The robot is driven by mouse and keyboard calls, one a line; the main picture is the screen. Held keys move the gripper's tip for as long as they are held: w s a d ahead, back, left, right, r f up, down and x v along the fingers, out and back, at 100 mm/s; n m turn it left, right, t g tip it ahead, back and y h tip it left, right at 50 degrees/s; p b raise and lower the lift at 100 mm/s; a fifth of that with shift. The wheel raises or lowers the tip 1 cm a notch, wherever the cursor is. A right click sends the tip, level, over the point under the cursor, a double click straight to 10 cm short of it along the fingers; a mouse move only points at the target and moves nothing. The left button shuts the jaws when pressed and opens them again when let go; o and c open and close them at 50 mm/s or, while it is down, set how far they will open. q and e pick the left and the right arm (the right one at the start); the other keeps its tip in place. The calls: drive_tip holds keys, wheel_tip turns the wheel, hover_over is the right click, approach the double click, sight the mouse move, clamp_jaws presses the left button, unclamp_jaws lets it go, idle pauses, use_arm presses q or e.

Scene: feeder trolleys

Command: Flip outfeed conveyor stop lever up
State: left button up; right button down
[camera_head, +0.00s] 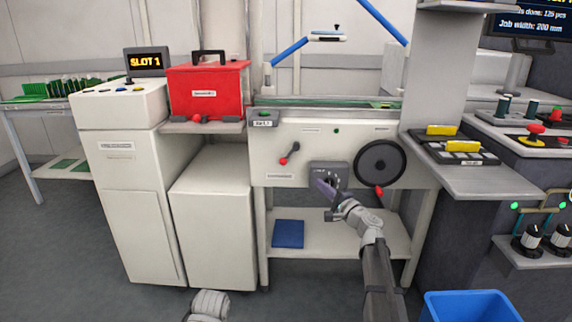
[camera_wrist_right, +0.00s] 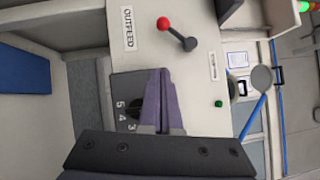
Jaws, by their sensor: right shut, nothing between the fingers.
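The stop lever is a short dark arm with a red ball (camera_head: 283,161) on the pale conveyor front (camera_head: 310,137). It points down and slightly left from its pivot. The lever's red ball also shows in the right wrist view (camera_wrist_right: 164,23), beside the OUTFEED label (camera_wrist_right: 128,28). My right gripper (camera_head: 324,187) is shut and empty, right of and below the lever, in front of a dark numbered dial box (camera_head: 340,170). In the right wrist view its purple-grey fingers (camera_wrist_right: 161,108) partly cover the dial box. The fingers are apart from the lever.
A black handwheel (camera_head: 380,163) with a red knob stands right of the dial. A red case (camera_head: 206,90) is at the upper left. A blue bin (camera_head: 470,307) is at the lower right. The panel around the lever is clear.

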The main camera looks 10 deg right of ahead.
drive_tip(key=shift+w, duration=0.1)
drive_tip(key=p, duration=0.1)
approach(290, 153)
drive_tip(key=w+d+f, duration=0.1)
drive_tip(key=w+f, duration=0.3)
drive_tip(key=w, duration=0.1)
drive_tip(key=shift+w+a+r+p, duration=0.15)
drive_tip(key=shift+w+a, duration=0.1)
drive_tip(key=shift+a, duration=0.3)
drive_tip(key=shift+w+a+r+p, duration=0.15)
drive_tip(key=shift+w+a, duration=0.1)
drive_tip(key=shift+a, duration=0.25)
drive_tip(key=shift+w+a+r+p, duration=0.15)
drive_tip(key=shift+w+a, duration=0.1)
drive_tip(key=shift+a, duration=0.3)
drive_tip(key=shift+d, duration=0.1)
